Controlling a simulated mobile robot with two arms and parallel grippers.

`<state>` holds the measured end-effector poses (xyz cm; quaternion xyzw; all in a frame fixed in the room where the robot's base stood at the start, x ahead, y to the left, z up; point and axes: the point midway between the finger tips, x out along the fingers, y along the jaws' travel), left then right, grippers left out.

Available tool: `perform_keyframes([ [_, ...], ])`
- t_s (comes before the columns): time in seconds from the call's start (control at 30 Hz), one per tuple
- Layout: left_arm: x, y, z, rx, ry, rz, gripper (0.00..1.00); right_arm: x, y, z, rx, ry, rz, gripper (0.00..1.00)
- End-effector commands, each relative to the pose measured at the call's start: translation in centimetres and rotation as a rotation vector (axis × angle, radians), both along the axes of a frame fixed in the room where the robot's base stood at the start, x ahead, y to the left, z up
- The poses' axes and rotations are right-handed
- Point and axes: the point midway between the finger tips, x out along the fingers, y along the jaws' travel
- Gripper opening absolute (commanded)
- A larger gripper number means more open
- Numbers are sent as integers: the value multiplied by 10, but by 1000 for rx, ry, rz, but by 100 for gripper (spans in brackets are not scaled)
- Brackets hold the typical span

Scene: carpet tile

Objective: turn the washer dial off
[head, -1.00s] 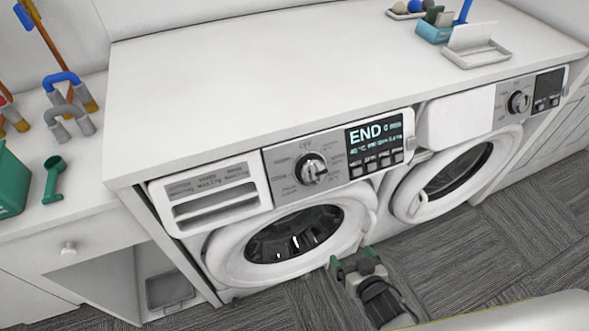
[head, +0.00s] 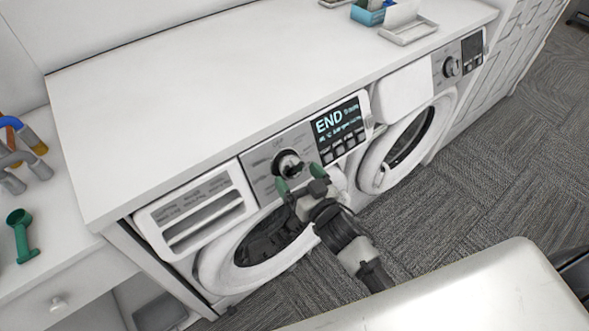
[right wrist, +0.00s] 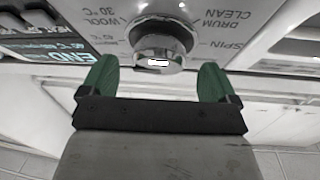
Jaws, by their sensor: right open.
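The washer dial (head: 288,163) is a round silver knob on the grey control panel of the left machine. In the right wrist view the dial (right wrist: 158,46) sits ahead of and between the fingertips. My right gripper (head: 297,185) has green fingers and is just in front of and below the dial. In the right wrist view my right gripper (right wrist: 158,78) is open, its fingers apart with nothing held. I cannot tell whether they touch the dial. The washer display (head: 337,123) reads END. My left gripper is not in view.
The washer door (head: 215,270) is below the panel, partly behind my right arm. A second machine with its own dial (head: 452,66) stands to the right. A blue box (head: 368,14) and a white tray (head: 408,33) are on the clear counter (head: 190,100).

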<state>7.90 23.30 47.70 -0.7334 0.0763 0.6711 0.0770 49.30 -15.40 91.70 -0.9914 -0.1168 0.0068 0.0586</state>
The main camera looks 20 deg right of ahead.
Motion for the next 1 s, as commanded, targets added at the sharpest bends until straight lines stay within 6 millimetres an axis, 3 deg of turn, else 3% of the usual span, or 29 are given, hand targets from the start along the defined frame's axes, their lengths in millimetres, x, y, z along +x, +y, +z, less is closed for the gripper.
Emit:
perform_keyframes([
  [0.2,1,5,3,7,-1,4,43,18,4,0,-2,0,0,90],
  [0.5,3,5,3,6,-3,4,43,20,5,-1,-1,1,0,90],
  [0.8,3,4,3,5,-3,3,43,20,5,-1,-1,1,0,44],
  [1.0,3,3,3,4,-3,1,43,20,4,-1,-9,-2,4,41],
])
